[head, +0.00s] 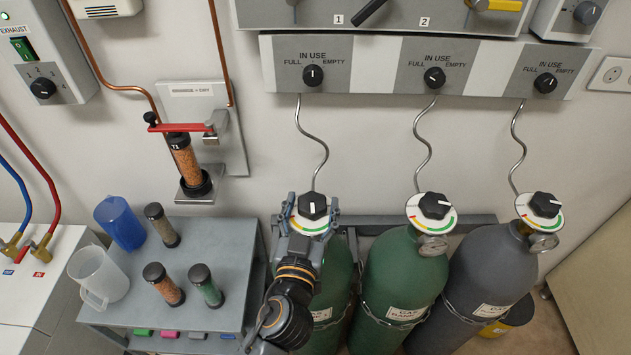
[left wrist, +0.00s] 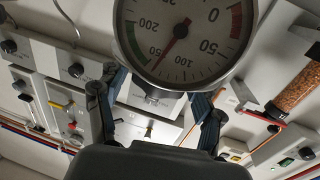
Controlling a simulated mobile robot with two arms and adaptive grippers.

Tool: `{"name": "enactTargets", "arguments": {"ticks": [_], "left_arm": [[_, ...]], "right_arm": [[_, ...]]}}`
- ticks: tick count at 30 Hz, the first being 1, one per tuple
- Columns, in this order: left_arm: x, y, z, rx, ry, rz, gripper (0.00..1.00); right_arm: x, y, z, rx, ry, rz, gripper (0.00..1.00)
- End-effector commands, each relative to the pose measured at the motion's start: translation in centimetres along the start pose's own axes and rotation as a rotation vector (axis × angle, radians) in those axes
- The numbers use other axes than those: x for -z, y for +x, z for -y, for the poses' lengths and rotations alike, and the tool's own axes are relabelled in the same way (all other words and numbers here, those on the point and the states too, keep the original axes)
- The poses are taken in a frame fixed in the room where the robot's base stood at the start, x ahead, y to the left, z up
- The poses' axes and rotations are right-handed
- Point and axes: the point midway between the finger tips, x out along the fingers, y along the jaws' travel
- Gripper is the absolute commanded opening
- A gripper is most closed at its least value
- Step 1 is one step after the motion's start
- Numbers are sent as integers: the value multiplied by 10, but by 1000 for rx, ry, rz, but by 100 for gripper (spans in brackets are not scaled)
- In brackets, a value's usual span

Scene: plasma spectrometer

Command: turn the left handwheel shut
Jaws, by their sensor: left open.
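The left handwheel (head: 312,205) is a black knob with a white mark pointing roughly up, on a white dial with coloured arcs. It tops the left green cylinder (head: 334,290). My left gripper (head: 311,207) is open, its fingers on either side of the handwheel; I cannot tell whether they touch it. In the left wrist view a round pressure gauge (left wrist: 185,35) fills the top, its red needle between 100 and 150. My right gripper is not in view.
A middle green cylinder (head: 405,285) and a grey cylinder (head: 490,275) stand close on the right with their own handwheels. A grey table (head: 200,262) with jugs and small filter tubes stands left. A switch panel (head: 375,72) spans the wall above; thin pipes run down from it.

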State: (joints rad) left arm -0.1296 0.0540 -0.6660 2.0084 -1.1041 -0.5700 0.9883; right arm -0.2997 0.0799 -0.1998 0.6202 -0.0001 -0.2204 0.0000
Motion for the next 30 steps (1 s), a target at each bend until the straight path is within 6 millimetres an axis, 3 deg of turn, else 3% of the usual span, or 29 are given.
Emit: {"name": "enactTargets", "arguments": {"ticks": [3,9,20,27,30], "left_arm": [[3,22,0,1,2,-1,68],[0,42,0,0,1,1,68],[-1,47,0,0,0,1,68],[-1,46,0,0,0,1,20],[-1,46,0,0,0,2,18]], "right_arm": [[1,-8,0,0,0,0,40],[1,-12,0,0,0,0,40],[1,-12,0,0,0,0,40],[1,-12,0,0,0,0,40],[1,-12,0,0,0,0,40]]}}
